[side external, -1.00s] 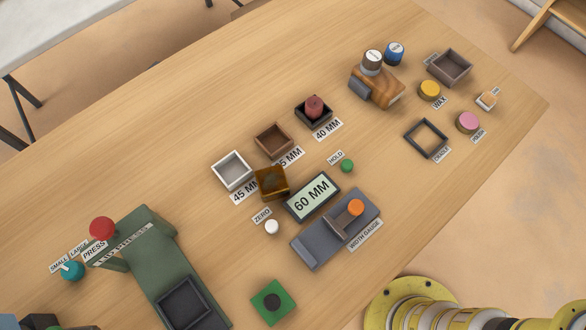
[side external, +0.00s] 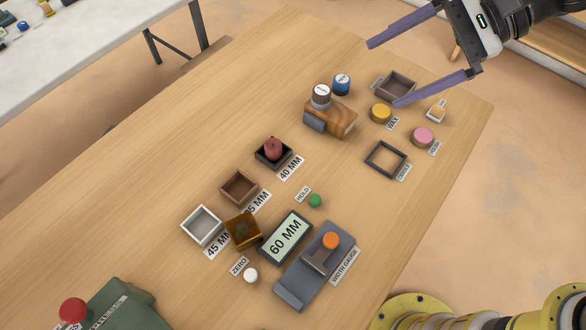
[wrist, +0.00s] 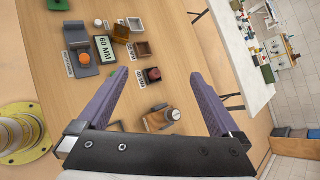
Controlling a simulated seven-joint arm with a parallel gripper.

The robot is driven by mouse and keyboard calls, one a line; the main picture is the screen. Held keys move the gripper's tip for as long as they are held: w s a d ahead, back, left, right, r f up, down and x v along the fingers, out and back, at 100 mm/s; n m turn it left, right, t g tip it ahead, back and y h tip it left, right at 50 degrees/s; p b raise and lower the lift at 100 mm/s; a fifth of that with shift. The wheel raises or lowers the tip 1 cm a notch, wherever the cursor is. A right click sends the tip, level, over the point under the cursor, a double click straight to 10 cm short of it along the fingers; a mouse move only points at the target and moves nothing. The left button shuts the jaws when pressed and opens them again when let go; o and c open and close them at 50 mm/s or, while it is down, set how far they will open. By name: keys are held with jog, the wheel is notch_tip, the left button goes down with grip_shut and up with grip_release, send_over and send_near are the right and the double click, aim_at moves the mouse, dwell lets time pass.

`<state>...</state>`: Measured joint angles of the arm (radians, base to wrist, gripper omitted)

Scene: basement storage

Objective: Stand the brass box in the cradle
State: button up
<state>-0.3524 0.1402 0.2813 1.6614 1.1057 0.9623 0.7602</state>
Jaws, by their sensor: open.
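The brass box (side external: 242,230), a dark golden-brown cube, stands on the table between the white tray and the 60 MM display. It also shows in the wrist view (wrist: 121,33). The cradle (side external: 379,171) is a dark, low square frame lying flat and empty near the table's right edge. My gripper (side external: 384,73) is open and empty, its two purple fingers spread wide above the far right part of the table. It is well away from the brass box.
The white tray (side external: 188,228), brown tray (side external: 228,196) and dark tray with a red piece (side external: 264,162) stand in a row. The width gauge (side external: 300,282) and display (side external: 286,238) are beside the box. A wooden block (side external: 338,119) with jars stands near the cradle.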

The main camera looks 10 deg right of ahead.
jog(key=a+f+m+g, duration=0.2)
jog(key=a+f+g, duration=0.1)
jog(key=a+f, duration=0.85)
jog(key=g, duration=0.2)
send_near(242, 228)
jog(key=shift+n, duration=0.3)
jog(key=x, duration=0.4)
jog(key=shift+d+f, duration=0.1)
jog(key=shift+f, duration=0.05)
jog(key=shift+x, duration=3)
grip_shut()
jog(key=shift+r, duration=0.2)
